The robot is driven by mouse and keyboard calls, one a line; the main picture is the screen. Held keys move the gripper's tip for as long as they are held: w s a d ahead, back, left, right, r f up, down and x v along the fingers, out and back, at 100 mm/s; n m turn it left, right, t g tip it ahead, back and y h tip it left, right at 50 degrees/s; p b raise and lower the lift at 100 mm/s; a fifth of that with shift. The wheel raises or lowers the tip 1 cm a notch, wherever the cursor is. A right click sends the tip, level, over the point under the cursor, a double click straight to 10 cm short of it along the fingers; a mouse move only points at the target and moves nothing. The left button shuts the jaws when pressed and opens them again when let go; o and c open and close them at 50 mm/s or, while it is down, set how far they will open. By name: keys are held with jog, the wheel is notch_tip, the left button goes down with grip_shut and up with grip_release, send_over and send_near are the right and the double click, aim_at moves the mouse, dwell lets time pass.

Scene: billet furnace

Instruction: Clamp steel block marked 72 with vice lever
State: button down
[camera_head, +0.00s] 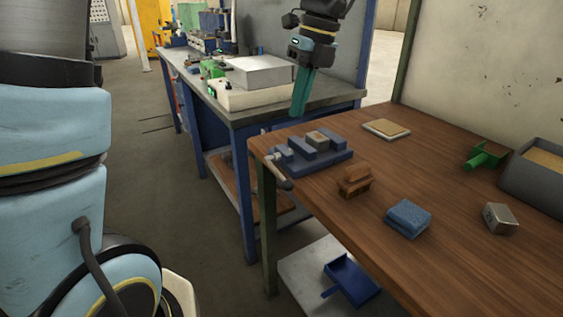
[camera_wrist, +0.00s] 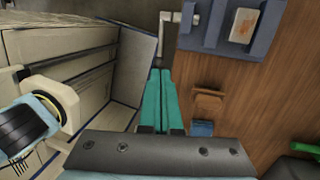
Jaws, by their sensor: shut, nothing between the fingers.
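The blue-grey vice (camera_head: 312,156) sits at the far left corner of the wooden table, and shows at the top of the wrist view (camera_wrist: 212,38). A steel block (camera_head: 317,138) lies between its jaws; in the wrist view the block (camera_wrist: 244,24) has a brownish patch, and I cannot read a number on it. I cannot tell whether the jaws touch it. The vice lever (camera_head: 279,175) sticks out past the table's left edge. My gripper (camera_head: 299,108), with teal fingers, is shut and empty, raised above and behind the vice. It also shows in the wrist view (camera_wrist: 165,75), apart from the lever.
On the wooden table (camera_head: 340,205) are a brown brush-like piece (camera_head: 355,181), a blue sponge-like block (camera_head: 408,217), another metal block (camera_head: 501,218), a green tool (camera_head: 485,156), a flat pad (camera_head: 386,129) and a grey bin (camera_head: 540,180). A blue workbench (camera_head: 245,115) stands behind.

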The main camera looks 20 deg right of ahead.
aim_at(280, 173)
jog(key=p+x, duration=0.2)
jog(key=x, duration=1.2)
jog(key=shift+d+f, duration=0.1)
jog(key=shift+f, duration=0.1)
